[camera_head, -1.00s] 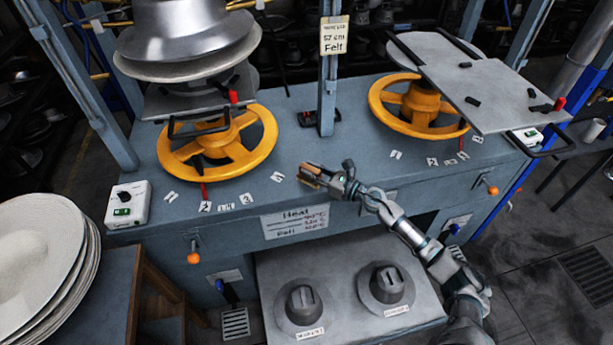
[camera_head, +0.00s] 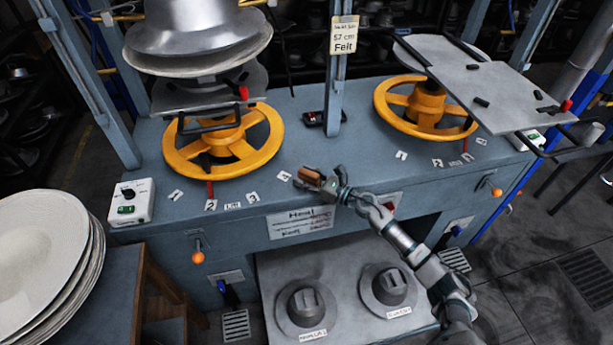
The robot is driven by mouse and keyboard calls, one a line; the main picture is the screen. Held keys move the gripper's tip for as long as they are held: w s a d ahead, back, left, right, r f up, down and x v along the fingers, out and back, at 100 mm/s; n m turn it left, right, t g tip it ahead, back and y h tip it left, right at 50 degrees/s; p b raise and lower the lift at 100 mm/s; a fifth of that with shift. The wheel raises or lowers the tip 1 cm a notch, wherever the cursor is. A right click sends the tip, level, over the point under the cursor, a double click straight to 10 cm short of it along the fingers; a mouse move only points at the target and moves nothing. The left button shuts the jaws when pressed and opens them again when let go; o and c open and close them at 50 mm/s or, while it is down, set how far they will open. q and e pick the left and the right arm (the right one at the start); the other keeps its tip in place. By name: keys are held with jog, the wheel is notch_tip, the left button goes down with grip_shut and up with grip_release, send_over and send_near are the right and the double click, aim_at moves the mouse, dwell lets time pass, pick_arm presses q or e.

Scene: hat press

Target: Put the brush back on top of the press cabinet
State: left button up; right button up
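The brush (camera_head: 310,173), a small brown block, is at the fingertips of my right gripper (camera_head: 306,181), above the front part of the press cabinet's top (camera_head: 330,160). The fingers lie along the brush and appear closed on it; they partly cover it. Whether the brush touches the blue-grey top or hangs just over it I cannot tell. My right arm reaches in from the lower right, across the cabinet's front edge. My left gripper is not in view.
Yellow handwheels stand left (camera_head: 223,143) and right (camera_head: 425,106) on the cabinet, with a post (camera_head: 334,90) between them. A flat plate (camera_head: 490,90) overhangs at right. A stack of pale discs (camera_head: 45,255) is at lower left. The top between the wheels is mostly clear.

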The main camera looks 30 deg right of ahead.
aim_at(319, 179)
jog(key=shift+r, duration=0.1)
jog(key=s+d, duration=0.2)
jog(key=s+d+f, duration=0.1)
jog(key=s+d, duration=0.1)
jog(key=d, duration=0.1)
jog(key=shift+s, duration=0.4)
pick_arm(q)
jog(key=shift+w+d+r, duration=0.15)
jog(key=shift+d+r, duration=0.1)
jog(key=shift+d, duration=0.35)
pick_arm(e)
jog(key=s+a+f+n+g+h, duration=0.2)
jog(key=s+a+f+n, duration=0.4)
jog(key=s+n, duration=0.4)
jog(key=s+a+f+n+g+h, duration=0.2)
jog(key=s+a+f+n, duration=0.4)
jog(key=s+n, duration=0.4)
jog(key=s+a+f+n+g+h, duration=0.3)
jog(key=s+a+f+n, duration=0.3)
jog(key=s+n, duration=0.4)
jog(key=shift+s+a+f+n+h, duration=0.15)
jog(key=shift+s+f+n+h, duration=0.25)
jog(key=shift+n, duration=0.6)
